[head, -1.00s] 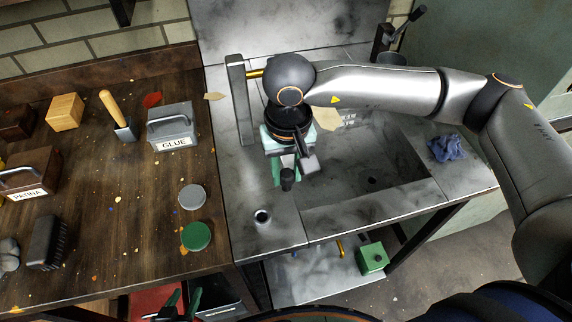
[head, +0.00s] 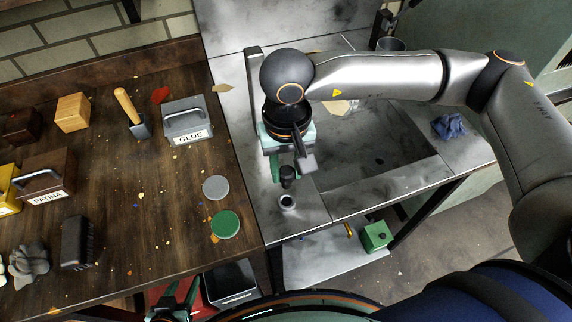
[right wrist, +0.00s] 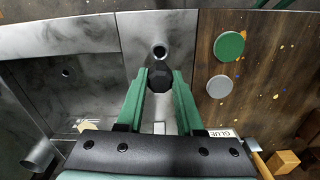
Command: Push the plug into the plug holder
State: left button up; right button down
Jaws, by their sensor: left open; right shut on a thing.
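The plug (head: 288,172) is a small dark piece, also seen as a black faceted knob in the right wrist view (right wrist: 160,77). My right gripper (head: 281,176) is shut on it, with green fingers on both sides (right wrist: 160,88). The plug holder (head: 287,202) is a small round hole with a light rim in the metal sink top; it shows just beyond the plug in the right wrist view (right wrist: 160,51). The plug is apart from the hole in the picture; its height above the metal is unclear. My left gripper (head: 172,302) is open at the bottom edge, low beside the workbench.
A wooden bench (head: 120,210) on the left holds a green disc (head: 225,224), a grey disc (head: 215,187), a glue box (head: 187,121) and a patina box (head: 45,179). The sink basin (head: 370,165) lies right of the hole. A blue cloth (head: 449,127) lies at its far right.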

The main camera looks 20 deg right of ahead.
aim_at(287, 185)
jog(key=shift+f+b, duration=1.1)
jog(key=shift+f, duration=1.6)
jog(key=shift+b, duration=0.45)
jog(key=shift+f+b, duration=0.75)
jog(key=shift+b, duration=0.35)
jog(key=shift+f+b, duration=0.75)
jog(key=shift+b, duration=0.65)
jog(key=shift+c, duration=2.3)
grip_release()
notch_tip(287, 185, up, 11)
jog(key=shift+r, duration=0.85)
